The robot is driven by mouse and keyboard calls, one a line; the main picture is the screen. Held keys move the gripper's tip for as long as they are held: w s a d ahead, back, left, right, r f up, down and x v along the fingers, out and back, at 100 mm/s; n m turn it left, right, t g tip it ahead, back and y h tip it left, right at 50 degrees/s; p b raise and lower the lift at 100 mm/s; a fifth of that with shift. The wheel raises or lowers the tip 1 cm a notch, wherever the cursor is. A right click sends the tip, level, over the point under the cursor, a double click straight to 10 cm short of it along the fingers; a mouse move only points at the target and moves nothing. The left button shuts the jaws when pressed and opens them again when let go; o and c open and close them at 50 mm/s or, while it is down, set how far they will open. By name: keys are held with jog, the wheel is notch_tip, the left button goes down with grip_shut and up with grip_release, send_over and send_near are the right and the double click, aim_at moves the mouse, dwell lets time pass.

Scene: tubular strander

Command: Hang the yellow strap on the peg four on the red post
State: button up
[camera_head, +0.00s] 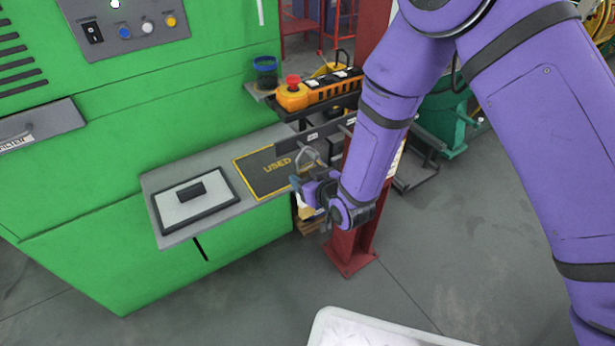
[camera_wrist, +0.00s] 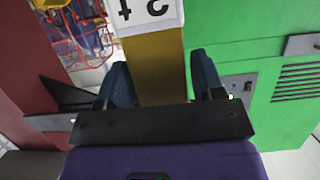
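My gripper (camera_head: 318,190) is in front of the red post (camera_head: 352,250), by the corner of the shelf. A white label with black characters shows on the strap, upside down. In the head view, a small yellow and white piece of the strap (camera_head: 305,212) shows below my gripper, and a grey metal loop (camera_head: 308,155) stands just above it. Dark grey bars (camera_head: 318,133) extend from the post. Peg numbers are not readable, and my arm hides part of the post.
A green machine (camera_head: 100,240) fills the left, with a grey shelf (camera_head: 210,215) holding a black-framed tray (camera_head: 220,207) and a "USED" mat (camera_head: 262,187). A white bin (camera_head: 325,325) is at the bottom. Floor at right is open.

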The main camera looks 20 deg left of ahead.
jog(key=shift+o, duration=1.3)
jog(key=v, duration=1.1)
jog(key=shift+w+a+r, duration=0.1)
jog(key=w+d+r+m+h, duration=0.3)
jog(key=w+d+r+h, duration=0.35)
jog(key=d+r, duration=0.8)
jog(key=s+d+r+m+h, duration=0.2)
jog(key=d+r+m, duration=0.1)
jog(key=d+r, duration=0.85)
jog(key=s+d+r+m+g+h, duration=0.1)
jog(key=s+d+r, duration=0.3)
jog(key=s, duration=0.5)
jog(key=s+d+r+m+g+h, duration=0.1)
jog(key=s+d+r+m+g, duration=0.1)
jog(key=s+d, duration=0.7)
notch_tip(320, 180, up, 2)
jog(key=shift+s+r+m+g, duration=0.1)
jog(key=shift+s+m+g, duration=0.3)
jog(key=shift+m, duration=0.1)
